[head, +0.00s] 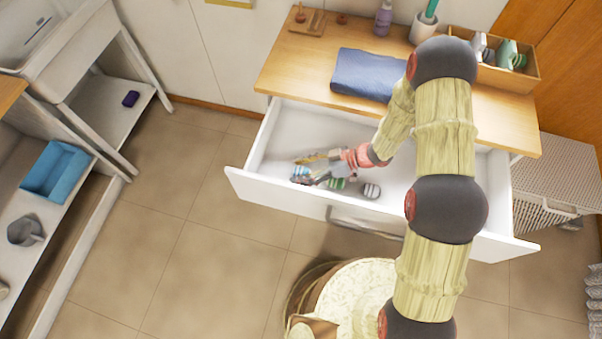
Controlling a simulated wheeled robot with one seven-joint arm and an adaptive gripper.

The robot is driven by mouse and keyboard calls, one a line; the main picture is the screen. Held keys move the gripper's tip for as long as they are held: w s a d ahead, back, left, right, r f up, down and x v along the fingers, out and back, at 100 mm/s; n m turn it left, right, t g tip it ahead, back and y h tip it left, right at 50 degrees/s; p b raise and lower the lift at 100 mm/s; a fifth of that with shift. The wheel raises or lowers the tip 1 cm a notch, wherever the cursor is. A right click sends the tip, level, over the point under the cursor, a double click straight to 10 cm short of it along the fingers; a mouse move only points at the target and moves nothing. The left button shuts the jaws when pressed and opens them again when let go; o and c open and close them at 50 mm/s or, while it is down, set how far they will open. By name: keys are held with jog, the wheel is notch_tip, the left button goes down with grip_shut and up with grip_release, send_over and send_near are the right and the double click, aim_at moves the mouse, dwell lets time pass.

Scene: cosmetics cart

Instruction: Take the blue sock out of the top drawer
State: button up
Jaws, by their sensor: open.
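The top drawer (285,195) is pulled out, white and open. My gripper (304,170) reaches down into its left part, jaws open. A small blue-and-white striped sock (299,172) lies at the fingertips and seems to be between or just under them. I cannot tell whether the fingers touch it. The fingers hide part of it. A green-and-dark sock (337,184) lies to its right, partly under the gripper. A grey striped sock (371,191) lies further right. My arm covers the drawer's middle right.
The wooden cart top (290,67) above the drawer holds a folded blue towel (362,74), a purple bottle (383,18), a cup (424,28) and a wooden box (524,75). A blue bin (56,171) sits on the left shelf.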

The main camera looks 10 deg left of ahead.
jog(key=shift+c, duration=0.2)
jog(key=c, duration=1)
